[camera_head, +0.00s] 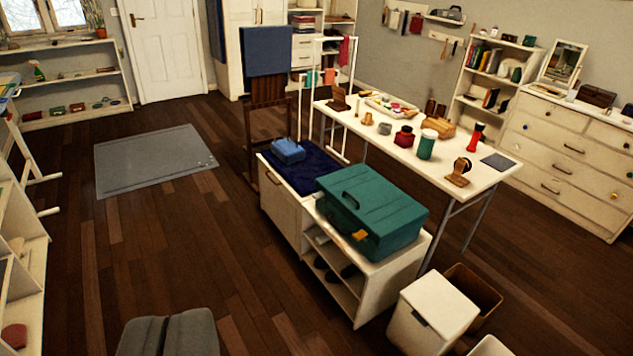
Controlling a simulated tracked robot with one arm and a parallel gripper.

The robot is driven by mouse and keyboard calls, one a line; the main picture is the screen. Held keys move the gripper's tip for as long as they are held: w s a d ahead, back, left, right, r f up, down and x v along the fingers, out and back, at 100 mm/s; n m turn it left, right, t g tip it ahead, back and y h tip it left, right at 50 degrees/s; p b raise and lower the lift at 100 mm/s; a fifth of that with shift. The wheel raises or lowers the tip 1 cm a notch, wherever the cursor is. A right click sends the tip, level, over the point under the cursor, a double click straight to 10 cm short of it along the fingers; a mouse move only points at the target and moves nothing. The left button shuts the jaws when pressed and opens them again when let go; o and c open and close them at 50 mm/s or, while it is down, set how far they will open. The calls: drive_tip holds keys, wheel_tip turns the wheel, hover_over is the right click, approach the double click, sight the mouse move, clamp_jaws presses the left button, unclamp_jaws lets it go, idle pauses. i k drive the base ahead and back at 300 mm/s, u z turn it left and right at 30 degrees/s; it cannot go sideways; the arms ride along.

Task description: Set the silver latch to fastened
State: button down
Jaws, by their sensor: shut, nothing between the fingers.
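I cannot make out a silver latch anywhere in this view. A large teal case (372,208) with a dark handle on its lid sits closed on the low white cabinet (385,285). A small orange-yellow piece (359,235) shows on its front edge; no silver part is clear there. A small blue case (288,151) lies on the dark blue cloth behind it, too small to show any fastening. My gripper is not in view.
A white table (465,196) with jars and tools stands behind the cabinet. A white bin (432,310) and a brown bin (473,290) stand at its right. A grey shape (190,334) cuts the bottom edge. Wooden floor (170,240) is open left of the cabinet.

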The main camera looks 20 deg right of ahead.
sight(319, 195)
drive_tip(key=u, duration=0.05)
drive_tip(key=i, duration=3.35)
drive_tip(key=z, duration=0.15)
